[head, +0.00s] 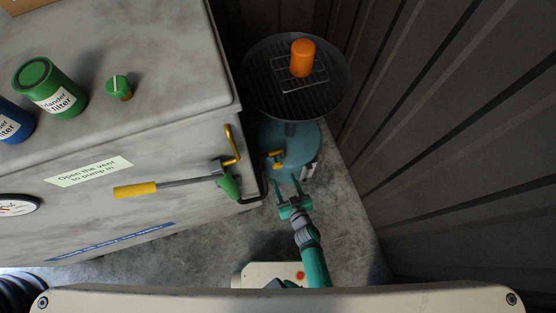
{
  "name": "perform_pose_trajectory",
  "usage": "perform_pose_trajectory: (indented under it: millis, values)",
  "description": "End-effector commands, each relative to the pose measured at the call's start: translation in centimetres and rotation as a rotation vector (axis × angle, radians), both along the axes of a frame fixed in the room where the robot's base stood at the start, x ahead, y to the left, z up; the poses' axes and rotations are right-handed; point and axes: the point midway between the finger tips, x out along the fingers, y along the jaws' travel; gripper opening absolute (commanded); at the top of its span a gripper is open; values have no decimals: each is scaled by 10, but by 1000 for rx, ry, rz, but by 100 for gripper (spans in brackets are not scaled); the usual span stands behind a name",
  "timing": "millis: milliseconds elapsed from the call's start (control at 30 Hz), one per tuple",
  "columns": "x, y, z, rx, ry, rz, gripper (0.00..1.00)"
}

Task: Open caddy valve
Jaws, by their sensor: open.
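The caddy (302,135) is a round teal drum on the floor, standing in the gap between the grey cabinet and the corrugated wall. The back of the caddy is hidden under a dark round drain pan (257,88).
An orange filter (303,58) stands on a wire rack in the pan. The grey cabinet (165,150) borders the left, with a yellow-handled pump lever (170,186) and a bent yellow handle (232,145) jutting near the gap. The dark corrugated wall (430,130) closes the right.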

Motion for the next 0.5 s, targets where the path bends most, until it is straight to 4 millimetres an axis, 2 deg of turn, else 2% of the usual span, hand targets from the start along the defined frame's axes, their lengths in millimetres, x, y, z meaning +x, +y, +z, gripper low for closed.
perform_pose_trajectory:
  millis: [500]
  values:
    - [69, 24, -29, 2, 1, -1, 53]
